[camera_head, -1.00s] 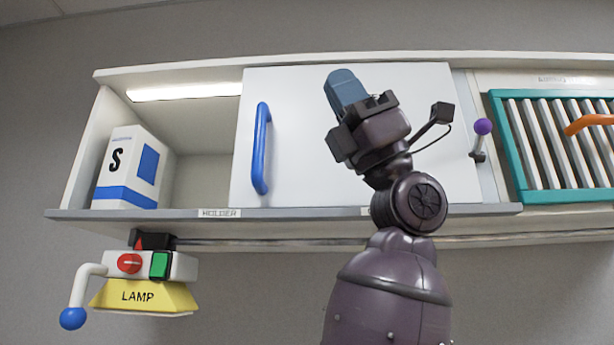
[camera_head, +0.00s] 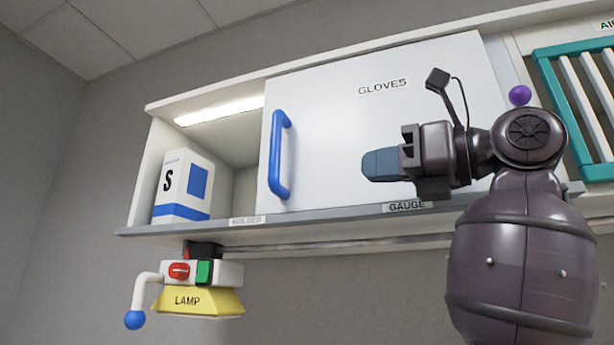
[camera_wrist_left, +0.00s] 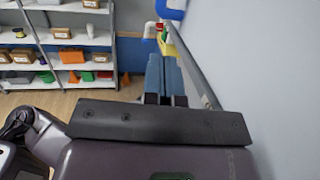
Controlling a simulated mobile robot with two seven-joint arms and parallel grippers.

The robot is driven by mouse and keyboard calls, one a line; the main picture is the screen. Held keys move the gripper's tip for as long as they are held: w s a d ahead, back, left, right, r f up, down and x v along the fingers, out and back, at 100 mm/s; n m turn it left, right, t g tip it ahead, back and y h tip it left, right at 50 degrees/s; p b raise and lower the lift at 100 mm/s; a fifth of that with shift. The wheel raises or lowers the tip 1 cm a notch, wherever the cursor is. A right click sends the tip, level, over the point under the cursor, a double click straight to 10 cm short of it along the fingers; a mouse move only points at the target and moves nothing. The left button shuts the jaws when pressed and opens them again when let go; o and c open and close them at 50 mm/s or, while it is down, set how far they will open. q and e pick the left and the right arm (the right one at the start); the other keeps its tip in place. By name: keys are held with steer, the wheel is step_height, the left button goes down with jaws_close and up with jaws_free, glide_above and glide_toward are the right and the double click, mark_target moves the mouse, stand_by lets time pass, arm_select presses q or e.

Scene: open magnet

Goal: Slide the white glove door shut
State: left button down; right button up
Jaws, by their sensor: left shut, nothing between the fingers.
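The white glove door (camera_head: 330,120), labelled GLOVES, covers the middle of the wall cabinet; the compartment to its left stands open. Its vertical blue handle (camera_head: 280,155) is near the door's left edge. My left gripper (camera_head: 366,165) is shut and empty, pointing left in front of the door, to the right of the handle and apart from it. In the left wrist view, the shut blue-grey fingers (camera_wrist_left: 164,75) run alongside the white door (camera_wrist_left: 260,60). Part of the blue handle (camera_wrist_left: 172,13) shows beyond them at the top. My right gripper is not in view.
A white and blue box (camera_head: 182,187) marked S stands in the open compartment. A yellow lamp (camera_head: 198,301) with a red knob, green button and blue-tipped arm hangs below. A teal slatted rack (camera_head: 555,100) and a purple knob (camera_head: 520,95) are at the right.

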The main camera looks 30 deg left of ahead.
arm_select(q)
steer(key=p, duration=0.3)
glide_toward(279, 180)
steer(key=a, duration=0.6)
steer(key=shift+s+a+r, duration=0.15)
steer(key=shift+a+r, duration=0.15)
steer(key=shift+r, duration=0.05)
steer(key=shift+a, duration=0.4)
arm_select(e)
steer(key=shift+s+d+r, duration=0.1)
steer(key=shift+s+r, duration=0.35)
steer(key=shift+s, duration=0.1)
